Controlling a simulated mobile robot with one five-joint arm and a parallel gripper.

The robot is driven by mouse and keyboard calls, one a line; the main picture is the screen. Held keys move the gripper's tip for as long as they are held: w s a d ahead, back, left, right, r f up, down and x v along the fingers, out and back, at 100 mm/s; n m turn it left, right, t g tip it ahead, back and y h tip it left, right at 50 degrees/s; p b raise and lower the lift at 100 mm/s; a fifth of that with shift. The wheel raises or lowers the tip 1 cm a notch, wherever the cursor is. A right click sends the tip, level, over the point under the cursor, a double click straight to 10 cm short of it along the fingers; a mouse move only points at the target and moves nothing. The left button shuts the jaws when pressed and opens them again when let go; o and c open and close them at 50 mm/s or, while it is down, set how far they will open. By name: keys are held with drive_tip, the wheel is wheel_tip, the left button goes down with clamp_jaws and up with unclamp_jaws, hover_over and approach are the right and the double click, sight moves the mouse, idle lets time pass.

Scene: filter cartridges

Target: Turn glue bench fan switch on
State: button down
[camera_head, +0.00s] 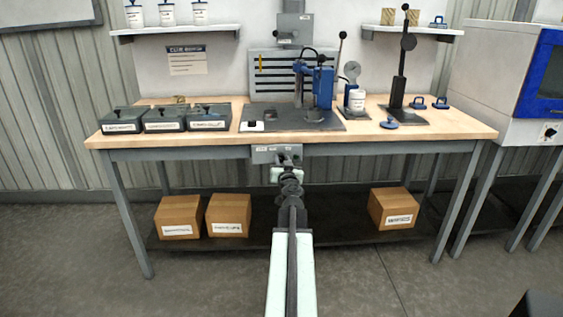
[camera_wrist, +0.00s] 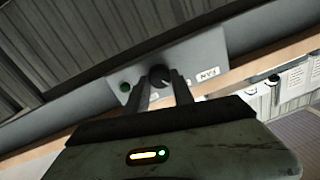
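The grey fan switch panel (camera_head: 263,155) hangs under the front edge of the glue bench, and it also shows in the wrist view (camera_wrist: 200,58). In the wrist view it carries a label reading FAN, upside down, a green round part (camera_wrist: 125,87) and a dark round knob (camera_wrist: 159,74) with a light pointer mark. My gripper (camera_wrist: 161,80) reaches up to the panel with its two fingers apart, one on each side of the knob. I cannot tell whether the fingertips touch it. In the head view my gripper (camera_head: 289,163) covers the panel's right part.
Cardboard boxes (camera_head: 228,214) sit on the lower shelf. A blue and white machine (camera_head: 500,85) stands at the right. The floor in front is clear.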

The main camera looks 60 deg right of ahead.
drive_tip(key=shift+a+f, duration=0.1)
drive_tip(key=shift+a, duration=0.05)
drive_tip(key=shift+m, duration=0.5)
drive_tip(key=m+b, duration=0.1)
drive_tip(key=m, duration=0.4)
drive_tip(key=shift+f+m, duration=0.1)
drive_tip(key=shift+m, duration=0.3)
drive_tip(key=m, duration=0.3)
drive_tip(key=shift+m+h+b, duration=0.35)
drive_tip(key=shift+m+h, duration=0.05)
drive_tip(key=shift+m, duration=1.9)
drive_tip(key=c, duration=1.1)
unclamp_jaws()
